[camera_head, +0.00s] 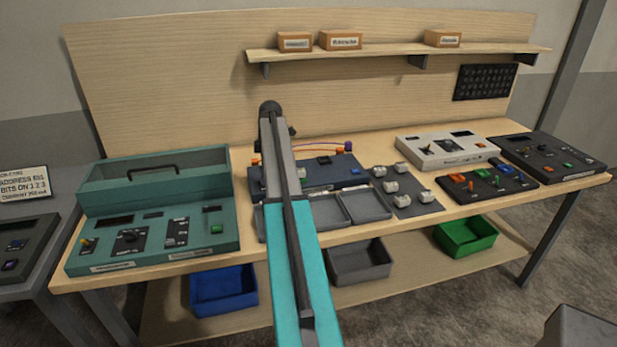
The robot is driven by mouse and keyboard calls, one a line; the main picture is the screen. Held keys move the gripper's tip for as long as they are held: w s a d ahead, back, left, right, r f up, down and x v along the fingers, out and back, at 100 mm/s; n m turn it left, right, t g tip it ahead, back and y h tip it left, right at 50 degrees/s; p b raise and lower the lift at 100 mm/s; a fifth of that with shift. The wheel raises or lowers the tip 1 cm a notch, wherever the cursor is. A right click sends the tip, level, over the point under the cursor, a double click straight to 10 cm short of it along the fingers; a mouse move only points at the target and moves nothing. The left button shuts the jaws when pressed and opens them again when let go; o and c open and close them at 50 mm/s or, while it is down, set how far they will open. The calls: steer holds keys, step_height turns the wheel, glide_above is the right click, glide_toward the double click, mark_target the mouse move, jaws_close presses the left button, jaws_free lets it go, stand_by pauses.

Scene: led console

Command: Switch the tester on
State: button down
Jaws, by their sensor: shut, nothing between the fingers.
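I cannot tell which device is the tester, as the labels on the bench are too small to read. A teal console (152,222) with a handle, dials, a yellow-tipped switch and a green button stands at the left. A cream box (446,150) with a dark display and a dark box (549,156) with orange and green buttons stand at the right. A dark blue board (335,174) with wires lies in the middle, partly hidden behind my arm. My arm rises across the middle of the view. My gripper's fingers cannot be made out.
A black panel (486,184) with coloured switches and a grey panel (405,202) with pale knobs lie at the right. Grey trays (366,206) lie near the front edge. A shelf (390,51) with small boxes overhangs the bench (238,236). Bins sit below.

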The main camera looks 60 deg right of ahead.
steer(key=shift+w+d+f, duration=0.1)
steer(key=shift+w+d, duration=0.3)
steer(key=shift+w, duration=0.1)
stand_by(0.4)
step_height(320, 180, up, 7)
steer(key=p, duration=0.3)
steer(key=shift+s+a, duration=0.25)
steer(key=shift+s, duration=0.1)
stand_by(0.5)
stand_by(0.5)
